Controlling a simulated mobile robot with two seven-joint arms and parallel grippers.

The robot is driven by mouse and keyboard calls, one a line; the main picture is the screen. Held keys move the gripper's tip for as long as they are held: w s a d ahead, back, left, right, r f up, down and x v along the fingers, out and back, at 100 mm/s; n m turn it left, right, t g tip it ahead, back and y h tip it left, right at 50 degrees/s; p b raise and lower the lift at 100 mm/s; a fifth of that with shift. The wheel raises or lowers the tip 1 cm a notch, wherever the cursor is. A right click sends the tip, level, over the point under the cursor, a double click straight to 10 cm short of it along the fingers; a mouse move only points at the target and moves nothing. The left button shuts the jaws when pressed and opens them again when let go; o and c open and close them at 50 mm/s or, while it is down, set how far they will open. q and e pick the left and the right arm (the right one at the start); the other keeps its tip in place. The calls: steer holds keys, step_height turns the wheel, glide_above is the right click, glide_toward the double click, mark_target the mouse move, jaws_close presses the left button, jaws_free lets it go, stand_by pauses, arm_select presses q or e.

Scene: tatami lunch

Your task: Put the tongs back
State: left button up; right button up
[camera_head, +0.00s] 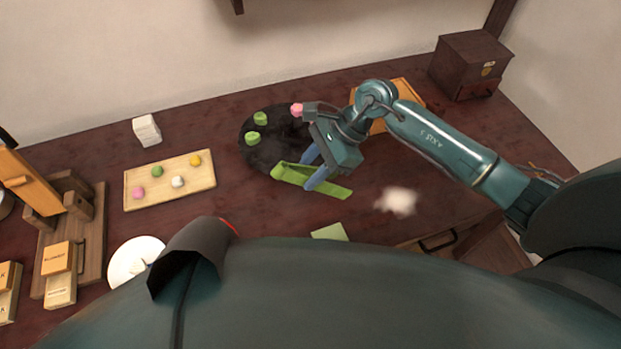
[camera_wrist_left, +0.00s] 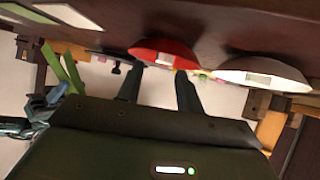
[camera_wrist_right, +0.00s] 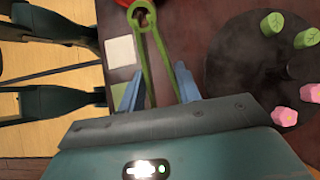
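The green tongs (camera_head: 325,187) are in the grip of my right gripper (camera_head: 311,171), over the front edge of the dark round plate. In the right wrist view the tongs (camera_wrist_right: 148,55) run away from my right gripper (camera_wrist_right: 158,90), their two arms between its blue fingers. The fingers look closed against the arms. The left wrist view shows the tongs (camera_wrist_left: 62,68) apart from the tabletop. My left gripper (camera_wrist_left: 160,85) has its dark fingers apart with nothing between them; in the head view its fingers are hidden.
The dark round plate (camera_head: 262,151) holds green and pink sweets. A wooden board (camera_head: 170,196) with several sweets lies left of it. A white plate (camera_head: 125,257) and red bowl (camera_wrist_left: 165,52) are near me. A wooden tray (camera_head: 409,92) and dark box (camera_head: 468,62) stand back right.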

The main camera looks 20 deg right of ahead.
mark_target(311, 174)
arm_select(q)
steer(key=shift+a, duration=0.2)
arm_select(e)
step_height(311, 174, down, 4)
steer(key=shift+r, duration=0.25)
arm_select(q)
steer(key=shift+f, duration=0.1)
steer(key=shift+f, duration=0.2)
steer(key=shift+w+d+r+b, duration=0.15)
steer(key=shift+w+d+b, duration=0.05)
steer(key=shift+b, duration=0.35)
arm_select(e)
steer(key=shift+f, duration=0.6)
arm_select(q)
steer(key=shift+r, duration=0.25)
arm_select(e)
steer(key=shift+o, duration=1)
steer(key=shift+r, duration=0.15)
arm_select(q)
steer(key=shift+s+d+f, duration=0.1)
arm_select(e)
steer(key=o, duration=0.3)
